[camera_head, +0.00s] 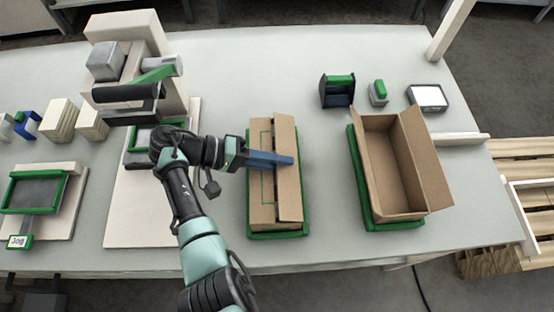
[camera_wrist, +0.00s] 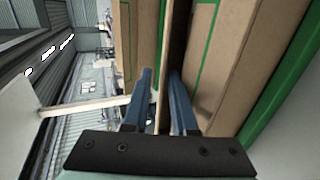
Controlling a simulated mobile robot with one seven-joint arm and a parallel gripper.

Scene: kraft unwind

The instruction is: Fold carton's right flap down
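The carton (camera_head: 262,205) is a long brown box on a green-edged tray. Its left flap (camera_head: 261,185) with a green line lies about flat. Its right flap (camera_head: 288,190) sits slightly raised, with a dark gap along the middle seam. My gripper (camera_head: 290,160) reaches in from the left, its blue fingers across the carton top. In the wrist view the two fingers (camera_wrist: 162,85) are apart, straddling a thin cardboard edge by the dark gap (camera_wrist: 177,45). I cannot tell whether they touch it.
A second carton (camera_head: 437,165) stands open and empty on a green tray to the right. A black-and-green holder (camera_head: 337,92), a small green-topped item (camera_head: 378,92) and a white-screened device (camera_head: 428,96) stand behind. A cream machine (camera_head: 130,60) is at the left.

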